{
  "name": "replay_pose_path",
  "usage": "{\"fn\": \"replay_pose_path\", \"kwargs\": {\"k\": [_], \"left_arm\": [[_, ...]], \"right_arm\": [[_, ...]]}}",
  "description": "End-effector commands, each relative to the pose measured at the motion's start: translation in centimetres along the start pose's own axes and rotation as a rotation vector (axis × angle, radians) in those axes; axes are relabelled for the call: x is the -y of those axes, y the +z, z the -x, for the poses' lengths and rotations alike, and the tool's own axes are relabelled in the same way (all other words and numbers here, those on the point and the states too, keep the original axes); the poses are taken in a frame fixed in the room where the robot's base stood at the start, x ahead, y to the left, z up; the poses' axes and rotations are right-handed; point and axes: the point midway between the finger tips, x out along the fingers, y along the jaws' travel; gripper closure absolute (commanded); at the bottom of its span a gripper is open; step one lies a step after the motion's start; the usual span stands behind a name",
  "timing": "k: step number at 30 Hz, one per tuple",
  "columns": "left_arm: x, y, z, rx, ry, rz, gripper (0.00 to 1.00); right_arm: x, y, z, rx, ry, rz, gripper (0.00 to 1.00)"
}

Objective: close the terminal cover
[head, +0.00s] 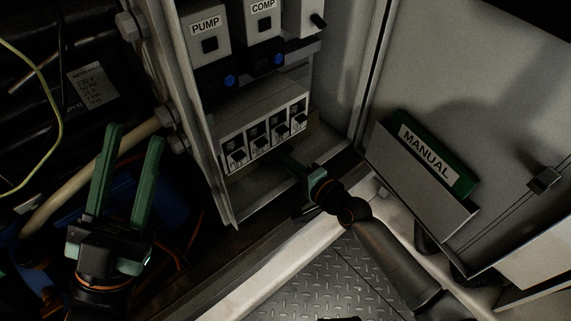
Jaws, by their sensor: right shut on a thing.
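The terminal block (262,132) sits low in the frame, with a row of dark terminals on its front and a plain grey top. The terminal cover is hard to make out against the dark area under the block. My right gripper (288,162) reaches in from the lower right, its tips just below the block's right end. It is shut on what seems to be the cover's edge; the tips are small and dark, and the grip is mostly hidden. My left gripper (130,145) is at the left, open and empty, its green fingers pointing up, well apart from the block.
The PUMP (208,42) and COMP (264,20) units stand above the block. A metal post (165,90) borders it on the left. A holder with a green MANUAL (437,160) hangs at the right. A pale pipe (75,190) runs behind my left gripper.

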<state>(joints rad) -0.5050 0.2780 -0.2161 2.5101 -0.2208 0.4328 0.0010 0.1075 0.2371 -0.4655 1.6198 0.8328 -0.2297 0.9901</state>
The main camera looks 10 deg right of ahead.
Motion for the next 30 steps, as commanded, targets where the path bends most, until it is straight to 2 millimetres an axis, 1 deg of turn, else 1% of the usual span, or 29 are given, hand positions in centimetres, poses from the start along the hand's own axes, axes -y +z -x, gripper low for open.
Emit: {"fn": "replay_pose_path", "kwargs": {"k": [1,4,10,15,16,23,30], "left_arm": [[-0.58,0.98,1.03,0.002,0.003,0.01,0.61],[-1.12,1.67,1.72,0.002,0.011,0.031,0.61],[-1.44,1.73,1.61,0.0,0.016,0.051,0.61],[-1.41,1.68,1.56,0.001,0.016,0.05,0.61],[-1.41,1.68,1.56,0.001,0.016,0.05,0.61],[-1.35,1.67,1.57,0.0,0.016,0.046,0.61],[-1.32,1.65,1.62,0.0,0.015,0.045,0.61]], "right_arm": [[-0.76,-0.02,-0.22,0.001,-0.019,0.002,1.0],[-0.8,-0.06,-0.32,0.0,-0.048,0.001,1.0],[-0.29,-0.05,-0.29,-0.001,-0.067,0.0,1.0],[-0.28,-0.04,-0.28,-0.001,-0.066,0.0,1.0],[-0.28,-0.05,-0.28,-0.001,-0.066,0.0,0.88],[-0.29,-0.04,-0.28,-0.001,-0.065,0.0,0.62],[-0.42,-0.01,-0.29,0.0,-0.063,-0.001,0.61]]}}
